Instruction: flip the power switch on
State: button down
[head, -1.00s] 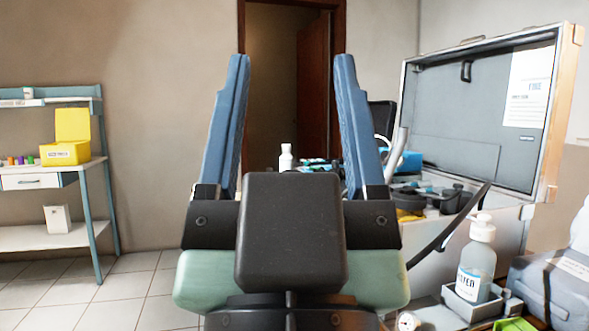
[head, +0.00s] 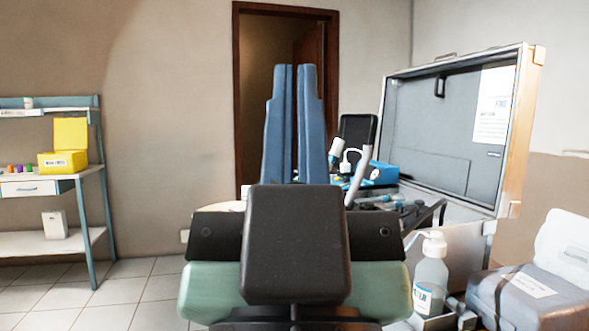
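My gripper (head: 293,80) is in the middle of the head view, its two blue fingers pointing away from me toward the doorway. I cannot make out a power switch in this view. The open portable dental case (head: 446,120) stands to the right of my gripper, lid raised, with dark and blue instruments (head: 395,203) in front of it. My gripper and its wrist hide part of what lies straight ahead.
A clear pump bottle (head: 430,280) and a grey-blue box (head: 530,292) are near at right. A shelf desk (head: 36,186) with a yellow box (head: 62,160) stands at left. Tiled floor (head: 128,285) is open at left. The doorway (head: 255,95) is behind.

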notch_tip(320, 180, up, 40)
jog(key=p, duration=3.7)
jog(key=shift+f+p, duration=0.25)
jog(key=shift+p, duration=0.15)
jog(key=shift+w, duration=0.1)
